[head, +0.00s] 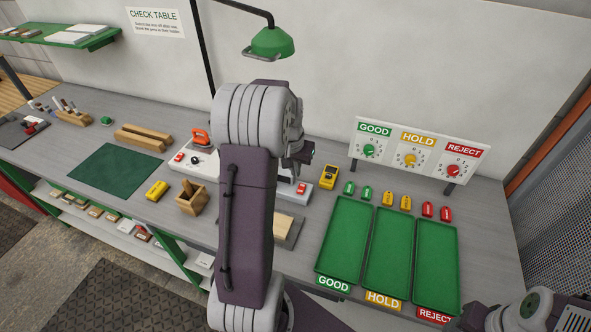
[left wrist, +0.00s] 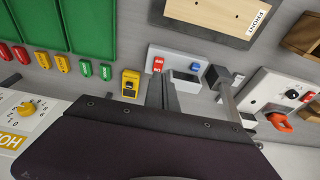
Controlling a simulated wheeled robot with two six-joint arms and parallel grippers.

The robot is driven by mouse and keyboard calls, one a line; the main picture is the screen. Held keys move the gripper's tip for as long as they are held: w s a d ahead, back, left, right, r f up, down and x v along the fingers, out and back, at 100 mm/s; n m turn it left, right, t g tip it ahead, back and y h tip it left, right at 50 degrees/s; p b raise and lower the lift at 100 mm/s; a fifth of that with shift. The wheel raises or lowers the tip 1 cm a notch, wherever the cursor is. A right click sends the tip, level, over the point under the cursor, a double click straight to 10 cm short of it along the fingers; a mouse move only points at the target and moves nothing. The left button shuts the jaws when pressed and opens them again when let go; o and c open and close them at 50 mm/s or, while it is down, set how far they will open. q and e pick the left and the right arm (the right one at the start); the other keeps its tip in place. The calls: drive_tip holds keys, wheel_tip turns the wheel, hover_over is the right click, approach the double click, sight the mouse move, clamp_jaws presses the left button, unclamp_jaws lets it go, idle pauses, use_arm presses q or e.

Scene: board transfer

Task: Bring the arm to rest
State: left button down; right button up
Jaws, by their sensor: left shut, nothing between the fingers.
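My left arm rises through the middle of the head view. Its gripper (head: 303,153) shows partly beyond the wrist, over the back of the bench. The fingers are shut and empty, and they also show in the left wrist view (left wrist: 160,92). A pale board (left wrist: 215,14) marked FRONT lies on a dark mat (left wrist: 180,22), apart from the gripper; my arm hides part of both in the head view. My right arm (head: 525,310) enters at the bottom right corner, its gripper out of frame.
Three green trays (head: 388,255) labelled GOOD, HOLD and REJECT lie on the right of the bench (head: 310,236). A dial panel (head: 412,158) stands behind them. A yellow meter (head: 329,176) is near the gripper. A green lamp (head: 272,42) hangs above. A wooden holder (head: 190,200) stands left.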

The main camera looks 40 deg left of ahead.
use_arm(q)
drive_tip(key=shift+w, duration=0.1)
idle(0.3)
drive_tip(key=s+d+f+m+h+b, duration=0.1)
drive_tip(key=s+d+m, duration=0.15)
drive_tip(key=d, duration=0.65)
drive_tip(key=s+d+f+m+b, duration=0.1)
drive_tip(key=s+d+m+b, duration=0.15)
drive_tip(key=d, duration=0.55)
drive_tip(key=s+d+f+n+g, duration=0.1)
drive_tip(key=s+d+f, duration=0.2)
drive_tip(key=s, duration=0.6)
drive_tip(key=shift+s+f+n+p, duration=0.35)
drive_tip(key=shift+n, duration=0.05)
drive_tip(key=shift+w+a, duration=0.1)
drive_tip(key=shift+a, duration=0.05)
